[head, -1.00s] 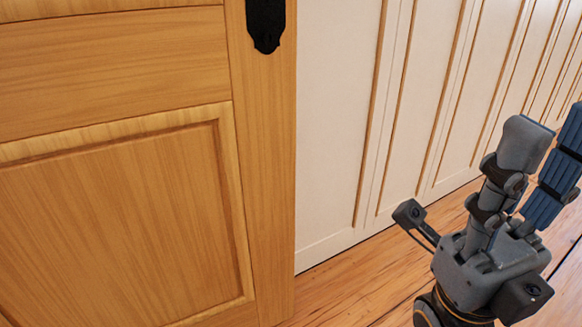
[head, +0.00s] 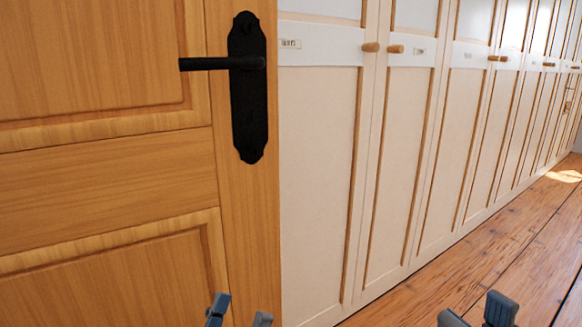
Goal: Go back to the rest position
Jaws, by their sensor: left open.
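My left gripper (head: 238,316) shows only as two fingertips at the bottom edge of the head view, in front of the lower right part of the wooden door. The tips are apart and nothing shows between them. My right gripper (head: 476,314) also shows only as fingertips at the bottom edge, further right, over the plank floor. Its tips are apart too, with no object seen between them. The rest of both grippers and arms is out of the picture.
A wooden door (head: 105,150) fills the left side, with a black lever handle (head: 222,63) on a black plate (head: 249,120). White cupboards (head: 318,180) with wooden knobs run back to the right. The plank floor (head: 525,240) beside them looks clear.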

